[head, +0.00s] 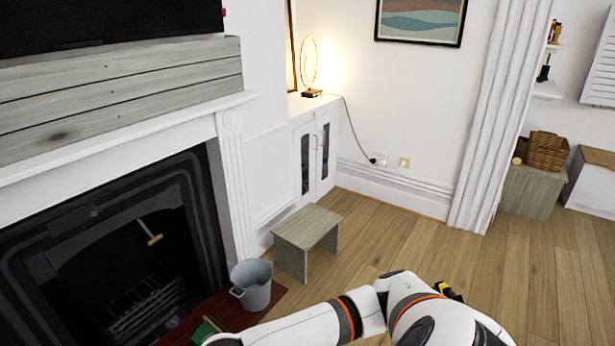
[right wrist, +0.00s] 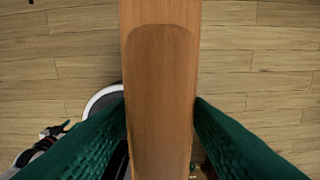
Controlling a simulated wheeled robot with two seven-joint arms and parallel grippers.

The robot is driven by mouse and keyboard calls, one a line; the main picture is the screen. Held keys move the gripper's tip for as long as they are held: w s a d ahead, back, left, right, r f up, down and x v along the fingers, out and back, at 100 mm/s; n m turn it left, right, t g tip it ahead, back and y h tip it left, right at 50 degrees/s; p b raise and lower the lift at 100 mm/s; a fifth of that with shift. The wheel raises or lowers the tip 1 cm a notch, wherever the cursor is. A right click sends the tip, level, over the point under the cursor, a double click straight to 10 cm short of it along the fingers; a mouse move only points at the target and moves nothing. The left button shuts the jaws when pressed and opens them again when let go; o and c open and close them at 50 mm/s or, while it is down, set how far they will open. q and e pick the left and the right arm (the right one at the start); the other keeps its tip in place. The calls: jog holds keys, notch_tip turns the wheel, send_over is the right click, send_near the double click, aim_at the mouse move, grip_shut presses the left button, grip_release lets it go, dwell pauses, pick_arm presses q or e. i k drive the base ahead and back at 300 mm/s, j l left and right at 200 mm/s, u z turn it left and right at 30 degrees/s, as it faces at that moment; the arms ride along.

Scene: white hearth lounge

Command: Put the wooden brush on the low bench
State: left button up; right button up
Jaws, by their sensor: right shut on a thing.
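In the right wrist view the wooden brush (right wrist: 160,50) shows as a smooth brown wooden length running from the top edge down between the fingers. My right gripper (right wrist: 160,108), with green fingers, is shut on it. Its bristles are not visible there. In the head view a white arm of mine reaches left along the bottom edge; a small green and tan piece shows at its end, too cut off to read fully. The low bench (head: 307,230) is a small grey wooden bench beside the white cabinet, its top bare. My left gripper is not identifiable.
A grey metal bucket (head: 252,287) stands on the red hearth (head: 225,312), just in front of the bench. The fireplace (head: 110,250) is at left. Wooden floor (head: 400,240) is open right of the bench. A wicker basket (head: 547,151) sits at far right.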

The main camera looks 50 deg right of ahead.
aim_at(293, 233)
jog(key=i+l, duration=0.2)
jog(key=l, duration=0.25)
jog(key=i+l, duration=0.15)
jog(key=l, duration=0.35)
jog(key=i+l, duration=0.2)
jog(key=l, duration=0.25)
jog(key=i+l, duration=0.2)
jog(key=l, duration=0.3)
jog(key=i+l, duration=0.2)
jog(key=l, duration=0.25)
jog(key=i+l, duration=0.15)
jog(key=l, duration=0.35)
jog(key=i+l, duration=0.2)
jog(key=l, duration=0.25)
jog(key=i+l+z, duration=0.1)
jog(key=l, duration=0.4)
jog(key=i, duration=0.1)
